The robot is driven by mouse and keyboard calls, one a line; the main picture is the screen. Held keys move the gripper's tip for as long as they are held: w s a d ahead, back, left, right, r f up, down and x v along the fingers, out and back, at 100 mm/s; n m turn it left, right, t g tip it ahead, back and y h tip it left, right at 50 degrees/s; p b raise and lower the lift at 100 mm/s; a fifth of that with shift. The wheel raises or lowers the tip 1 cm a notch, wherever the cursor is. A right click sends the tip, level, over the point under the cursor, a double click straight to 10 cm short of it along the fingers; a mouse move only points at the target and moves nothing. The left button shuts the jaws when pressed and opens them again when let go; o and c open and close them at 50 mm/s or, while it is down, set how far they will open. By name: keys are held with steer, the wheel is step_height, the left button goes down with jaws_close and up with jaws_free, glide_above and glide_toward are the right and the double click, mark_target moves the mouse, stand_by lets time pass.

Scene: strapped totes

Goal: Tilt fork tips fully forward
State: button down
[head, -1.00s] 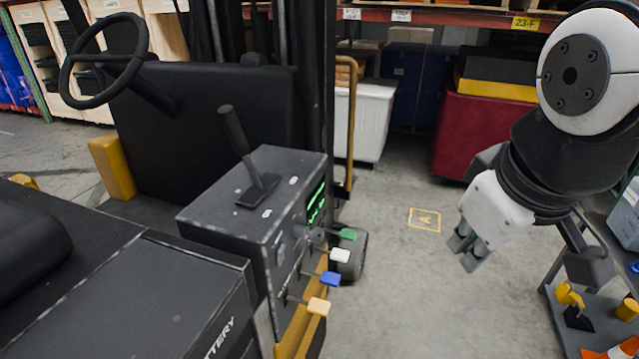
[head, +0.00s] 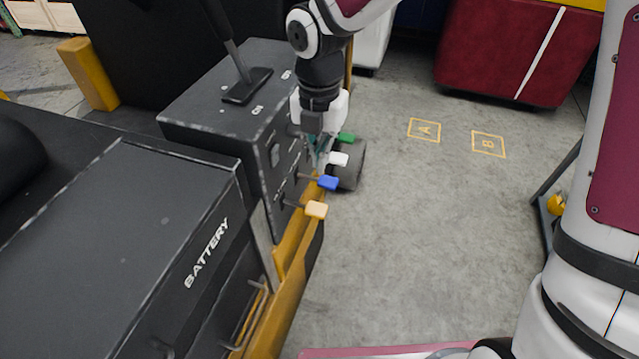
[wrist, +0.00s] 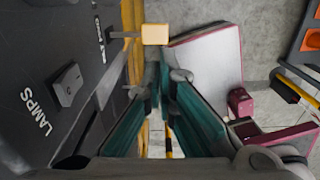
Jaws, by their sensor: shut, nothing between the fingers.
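The forklift console (head: 225,95) carries a row of small levers with coloured knobs on its side. The green knob (head: 346,137), white knob (head: 338,159), blue knob (head: 328,183) and peach knob (head: 316,209) show in the head view. My gripper (head: 319,158) is shut and empty, pointing down beside the console near the green and white knobs. In the wrist view my gripper (wrist: 166,80) has its fingertips just below a peach knob (wrist: 155,34); contact cannot be told. The other knobs are hidden there. The fork tips are not in view.
A black rocker switch (wrist: 69,86) marked LAMPS is on the console face. A tall lever (head: 240,70) stands on top. The battery box (head: 120,235) lies in front, with a yellow frame edge (head: 285,290). Open floor (head: 430,230) is to the right.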

mark_target(320, 209)
stand_by(0.3)
step_height(320, 209, down, 14)
steer(key=shift+f+p, duration=0.1)
steer(key=shift+p, duration=0.3)
stand_by(0.4)
